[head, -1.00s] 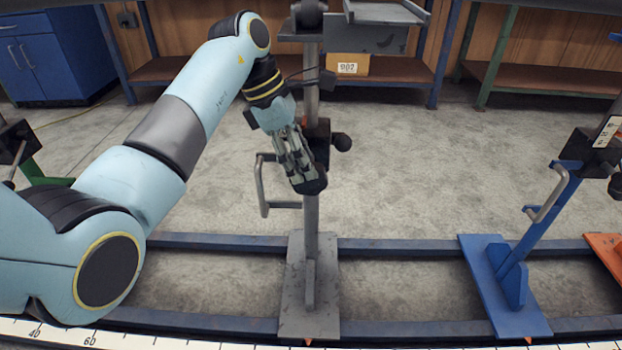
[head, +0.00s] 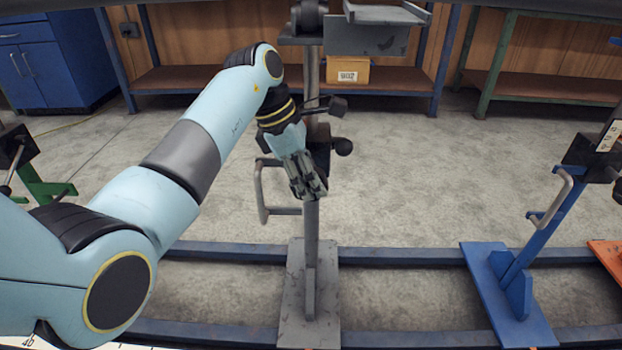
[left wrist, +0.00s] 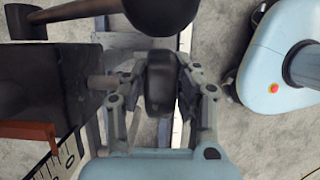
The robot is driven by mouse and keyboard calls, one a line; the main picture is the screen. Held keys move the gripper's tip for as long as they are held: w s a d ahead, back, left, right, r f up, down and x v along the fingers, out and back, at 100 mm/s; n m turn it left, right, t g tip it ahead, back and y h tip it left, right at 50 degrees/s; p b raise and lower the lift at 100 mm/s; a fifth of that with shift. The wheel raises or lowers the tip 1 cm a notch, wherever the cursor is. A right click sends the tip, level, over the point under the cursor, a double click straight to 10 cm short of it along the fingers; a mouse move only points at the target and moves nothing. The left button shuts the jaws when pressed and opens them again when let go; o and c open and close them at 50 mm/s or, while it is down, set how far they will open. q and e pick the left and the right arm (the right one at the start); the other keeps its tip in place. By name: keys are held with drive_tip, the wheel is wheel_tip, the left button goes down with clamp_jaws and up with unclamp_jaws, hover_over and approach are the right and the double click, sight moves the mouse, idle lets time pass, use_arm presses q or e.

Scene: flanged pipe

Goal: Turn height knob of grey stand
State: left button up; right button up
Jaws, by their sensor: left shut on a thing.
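The grey stand has an upright post (head: 311,225) on a flat grey base plate (head: 296,305). A dark block with a round black knob (head: 343,147) on its right sits partway up the post. In the head view the fingers mostly hide this held knob. My right gripper is not in view.
A lever with a black end (head: 338,106) sticks out above the block. A grey loop handle (head: 262,190) is left of the post. A blue stand (head: 515,275) is at right on the rails. Floor between the two stands is clear.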

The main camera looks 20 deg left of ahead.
use_arm(q)
drive_tip(key=shift+a+h, duration=0.1)
drive_tip(key=shift+h, duration=0.3)
clamp_jaws()
drive_tip(key=shift+h, duration=0.3)
drive_tip(key=shift+a+f+t+h, duration=0.1)
drive_tip(key=shift+t+h, duration=0.2)
drive_tip(key=h+b, duration=0.2)
drive_tip(key=shift+s+a+f+t+h+b, duration=0.1)
drive_tip(key=shift+f+t+h+b, duration=0.05)
drive_tip(key=shift+t+h+b, duration=0.45)
drive_tip(key=shift+h+b, duration=0.7)
drive_tip(key=shift+b, duration=0.2)
drive_tip(key=shift+r, duration=0.25)
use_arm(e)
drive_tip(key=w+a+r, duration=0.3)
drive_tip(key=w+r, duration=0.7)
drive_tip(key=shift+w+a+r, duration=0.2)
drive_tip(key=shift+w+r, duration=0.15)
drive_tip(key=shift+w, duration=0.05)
use_arm(q)
drive_tip(key=o, duration=1)
unclamp_jaws()
